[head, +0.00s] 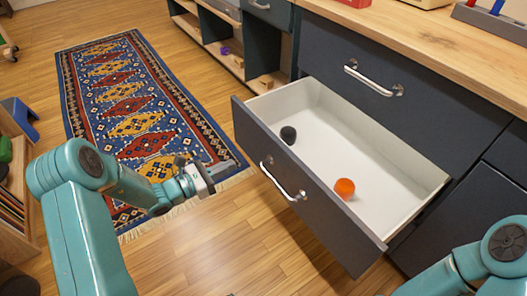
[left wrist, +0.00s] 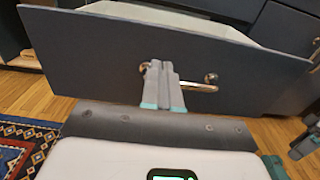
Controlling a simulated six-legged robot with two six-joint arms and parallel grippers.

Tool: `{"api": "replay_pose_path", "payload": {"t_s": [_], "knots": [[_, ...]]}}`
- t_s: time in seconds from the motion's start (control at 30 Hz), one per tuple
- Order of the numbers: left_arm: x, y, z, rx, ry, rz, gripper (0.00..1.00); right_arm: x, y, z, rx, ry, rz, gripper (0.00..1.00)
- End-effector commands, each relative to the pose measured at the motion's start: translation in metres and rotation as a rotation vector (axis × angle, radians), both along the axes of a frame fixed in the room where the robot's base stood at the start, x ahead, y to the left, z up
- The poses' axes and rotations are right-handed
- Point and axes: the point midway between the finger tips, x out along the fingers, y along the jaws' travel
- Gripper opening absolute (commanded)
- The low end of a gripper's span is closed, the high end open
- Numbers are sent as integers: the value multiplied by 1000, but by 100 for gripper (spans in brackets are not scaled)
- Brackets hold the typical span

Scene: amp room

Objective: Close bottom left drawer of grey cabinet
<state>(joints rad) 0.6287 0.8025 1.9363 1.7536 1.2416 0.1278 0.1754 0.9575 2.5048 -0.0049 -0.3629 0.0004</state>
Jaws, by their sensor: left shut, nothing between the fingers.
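The bottom left drawer (head: 310,205) of the grey cabinet (head: 420,88) stands wide open, with a white inside and a dark grey front. Its silver handle (head: 284,180) is on the front, and it also shows in the left wrist view (left wrist: 200,87). My left gripper (head: 208,178) is in front of the drawer, to the left of the handle in the head view. In the left wrist view its fingers (left wrist: 161,80) are together and overlap the handle's left part. I cannot tell whether they touch it.
A dark ball-like thing (head: 288,134) and an orange round thing (head: 344,188) lie in the drawer. The upper drawer (head: 370,70) is shut. A patterned rug (head: 130,90) lies on the wooden floor at left. Shelves (head: 220,45) stand at the back.

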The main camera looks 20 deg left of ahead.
Motion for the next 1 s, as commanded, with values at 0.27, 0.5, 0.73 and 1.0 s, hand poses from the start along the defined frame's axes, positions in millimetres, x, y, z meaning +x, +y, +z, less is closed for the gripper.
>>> {"api": "replay_pose_path", "payload": {"t_s": [0.27, 0.5, 0.73, 1.0], "knots": [[18, -14, 0, -11, -16, 19, 0, 0, 0, -10, 0, 0, -1, 100], [57, -49, -1, -11, -16, 16, 0, 0, 0, -23, 0, -1, -1, 100], [92, -74, -1, -11, -13, 15, 0, 3, -3, -33, -2, -5, -10, 100], [109, -85, 0, -11, -11, 16, 0, 4, -4, -37, -2, -7, -16, 100]]}}
